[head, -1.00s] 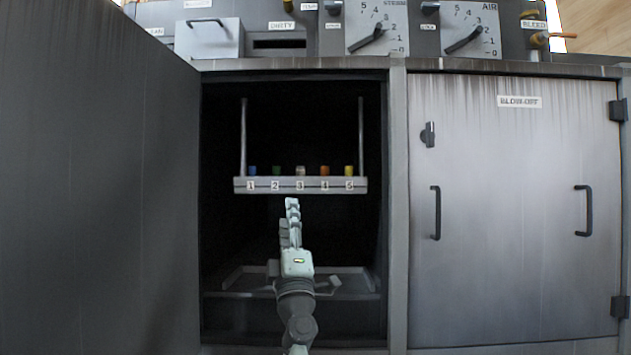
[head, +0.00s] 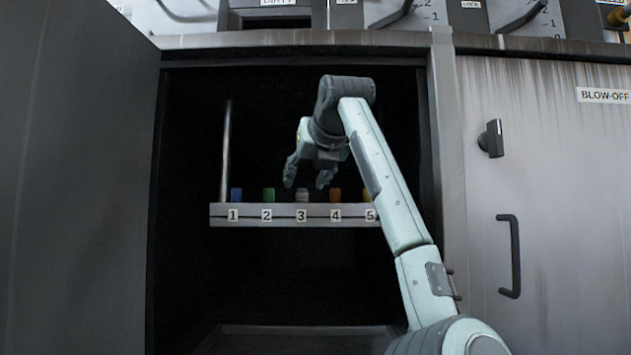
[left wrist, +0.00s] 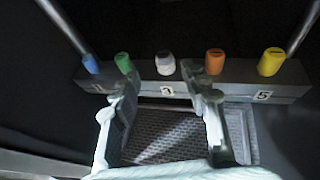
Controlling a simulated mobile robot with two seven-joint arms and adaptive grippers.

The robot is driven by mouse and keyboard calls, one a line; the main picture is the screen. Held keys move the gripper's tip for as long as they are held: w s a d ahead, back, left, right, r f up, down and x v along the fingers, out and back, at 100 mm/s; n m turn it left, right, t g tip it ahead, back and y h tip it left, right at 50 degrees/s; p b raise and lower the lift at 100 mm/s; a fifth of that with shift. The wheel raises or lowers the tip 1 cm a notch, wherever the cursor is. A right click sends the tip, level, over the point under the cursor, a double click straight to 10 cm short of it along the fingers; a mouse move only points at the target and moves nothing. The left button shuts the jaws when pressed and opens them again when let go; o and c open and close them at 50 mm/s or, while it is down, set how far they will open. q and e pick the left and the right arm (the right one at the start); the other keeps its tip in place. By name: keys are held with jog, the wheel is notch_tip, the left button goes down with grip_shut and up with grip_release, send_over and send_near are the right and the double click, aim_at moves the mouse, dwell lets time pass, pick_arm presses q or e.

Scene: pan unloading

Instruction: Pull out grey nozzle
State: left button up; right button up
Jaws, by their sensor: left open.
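The grey nozzle (head: 302,195) stands upright in the rack (head: 284,222) at the label 3, in the middle of a row of coloured nozzles. In the left wrist view the grey nozzle (left wrist: 165,63) shows pale, beyond the gap between my fingertips. My left gripper (head: 307,182) is open and empty, its fingers pointing down just above the grey nozzle in the head view. In the left wrist view its fingers (left wrist: 167,90) lie either side of the label 3. Nothing is between them, and I cannot tell the exact depth. My right gripper is not in view.
Blue (head: 236,194) and green (head: 268,194) nozzles stand left of the grey one, orange (head: 335,195) and partly hidden yellow (head: 368,195) ones right. The rack hangs on rods inside a dark cabinet. An open door (head: 75,180) stands left, a closed one (head: 540,200) right.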

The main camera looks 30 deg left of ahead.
aim_at(303, 190)
pick_arm(q)
jog(key=shift+w+d+h, duration=0.1)
jog(key=shift+w+h, duration=0.2)
jog(key=shift+w, duration=0.05)
jog(key=p+x, duration=0.1)
jog(key=x, duration=0.6)
jog(key=shift+r, duration=0.1)
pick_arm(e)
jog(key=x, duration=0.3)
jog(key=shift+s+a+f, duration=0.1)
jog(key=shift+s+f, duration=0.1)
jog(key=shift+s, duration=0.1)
pick_arm(q)
grip_shut()
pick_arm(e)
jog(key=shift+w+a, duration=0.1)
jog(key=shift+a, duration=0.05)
